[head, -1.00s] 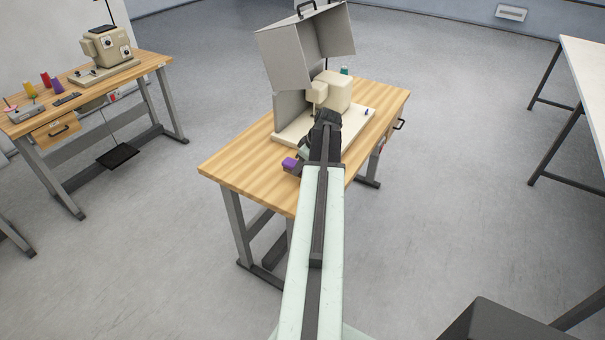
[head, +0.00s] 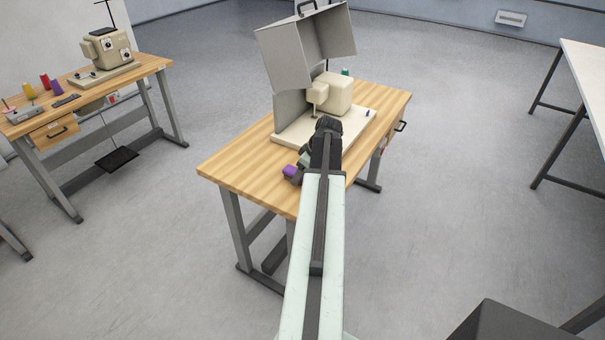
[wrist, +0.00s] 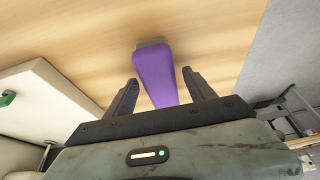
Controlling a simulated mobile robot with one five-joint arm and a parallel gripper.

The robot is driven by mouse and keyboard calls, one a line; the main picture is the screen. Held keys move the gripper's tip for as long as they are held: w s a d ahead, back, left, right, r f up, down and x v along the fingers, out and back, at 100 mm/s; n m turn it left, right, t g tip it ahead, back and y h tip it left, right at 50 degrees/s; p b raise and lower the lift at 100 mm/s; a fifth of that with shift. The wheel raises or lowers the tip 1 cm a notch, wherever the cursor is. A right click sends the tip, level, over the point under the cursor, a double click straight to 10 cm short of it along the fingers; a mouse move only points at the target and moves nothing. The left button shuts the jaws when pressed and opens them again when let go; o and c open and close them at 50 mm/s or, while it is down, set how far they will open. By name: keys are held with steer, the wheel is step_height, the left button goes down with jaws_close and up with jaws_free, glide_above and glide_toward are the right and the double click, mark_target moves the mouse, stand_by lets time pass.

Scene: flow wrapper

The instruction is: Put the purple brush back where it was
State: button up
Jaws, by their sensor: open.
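The purple brush (wrist: 154,75) lies on the wooden table in the wrist view, with a grey end at the far side. My gripper (wrist: 157,88) is open, one finger on each side of the brush's near part, with gaps visible between fingers and brush. The brush's near end is hidden behind the gripper body. In the head view a small purple part of the brush (head: 290,171) shows at the table's near edge, beside my gripper. My arm hides the rest.
The wooden table (head: 235,168) carries a cream sewing machine (head: 333,95) on a pale base (head: 292,132), with a raised grey cover (head: 305,47). The table's left part is bare. Another sewing table (head: 150,66) stands at the far left.

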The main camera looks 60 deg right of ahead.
steer(key=p+v, duration=1.1)
steer(key=v, duration=0.1)
steer(key=shift+r, duration=0.15)
steer(key=w+a+f+g, duration=0.1)
steer(key=w+a, duration=0.6)
steer(key=a, duration=0.3)
steer(key=w+a+g+y, duration=0.1)
steer(key=w+a, duration=0.5)
steer(key=a, duration=0.4)
steer(key=w+a+f+g, duration=0.1)
steer(key=w+a, duration=0.6)
steer(key=a, duration=0.3)
steer(key=w+a+g+h, duration=0.1)
steer(key=a, duration=2.7)
steer(key=shift+a+g, duration=0.25)
steer(key=shift+g, duration=0.05)
steer(key=shift+w, duration=0.1)
